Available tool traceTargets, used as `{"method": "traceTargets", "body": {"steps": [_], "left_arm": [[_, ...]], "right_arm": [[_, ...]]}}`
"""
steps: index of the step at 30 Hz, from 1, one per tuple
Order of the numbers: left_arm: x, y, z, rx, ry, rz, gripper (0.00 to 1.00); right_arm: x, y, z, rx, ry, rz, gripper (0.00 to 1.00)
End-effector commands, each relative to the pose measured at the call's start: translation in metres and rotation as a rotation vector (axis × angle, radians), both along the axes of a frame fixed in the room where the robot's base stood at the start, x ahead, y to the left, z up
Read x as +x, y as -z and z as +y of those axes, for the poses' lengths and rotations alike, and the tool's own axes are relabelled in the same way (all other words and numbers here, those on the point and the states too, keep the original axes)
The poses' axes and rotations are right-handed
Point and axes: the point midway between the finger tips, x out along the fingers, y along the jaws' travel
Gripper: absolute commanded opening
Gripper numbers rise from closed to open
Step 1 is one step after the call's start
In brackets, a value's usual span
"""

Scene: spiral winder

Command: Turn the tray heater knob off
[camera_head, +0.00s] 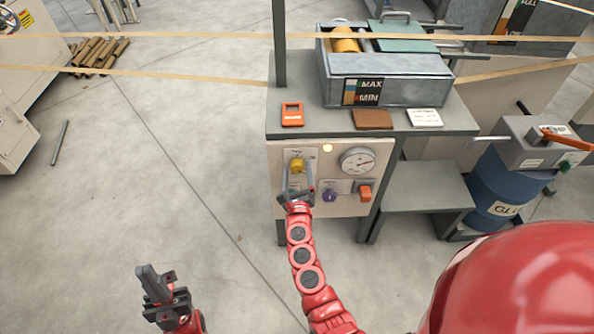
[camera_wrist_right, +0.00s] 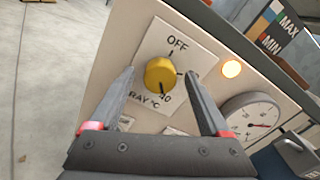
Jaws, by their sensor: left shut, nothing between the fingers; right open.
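The yellow tray heater knob (camera_head: 297,165) is on the beige front panel under the table's top, and shows close up in the right wrist view (camera_wrist_right: 160,75). Its plate reads OFF above and a tray °C scale with 40 below. The knob's dark mark points down toward the 40, away from OFF. My right gripper (camera_head: 298,186) is open in front of the knob. In the right wrist view its fingers (camera_wrist_right: 158,76) stand on either side of the knob, with gaps; I cannot tell the depth. My left gripper (camera_head: 150,272) is shut and empty, low over the floor.
The metal tray (camera_head: 415,95) sits on the table above.

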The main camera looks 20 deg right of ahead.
Motion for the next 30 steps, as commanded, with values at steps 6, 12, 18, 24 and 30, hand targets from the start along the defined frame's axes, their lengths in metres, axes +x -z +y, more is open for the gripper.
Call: {"method": "traceTargets", "body": {"steps": [6,12,18,24,30], "left_arm": [[0.0000,-0.0001,0.0000,0.000,0.000,0.000,0.00],[0.0000,0.0000,0.0000,0.000,0.000,0.000,0.00],[0.0000,0.0000,0.0000,0.000,0.000,0.000,0.00],[0.0000,-0.0001,0.0000,0.000,0.000,0.000,0.00],[0.0000,0.0013,0.0000,0.000,0.000,0.000,0.00]], "right_arm": [[0.0039,0.0000,-0.0018,0.000,0.001,0.000,0.81],[0.0037,0.0001,-0.0017,0.000,0.001,0.000,0.68],[0.0036,0.0000,-0.0015,0.000,0.001,0.000,0.32],[0.0036,0.0000,-0.0015,0.000,0.001,0.000,0.00],[0.0036,0.0005,-0.0021,-0.009,0.004,0.003,0.00]]}}
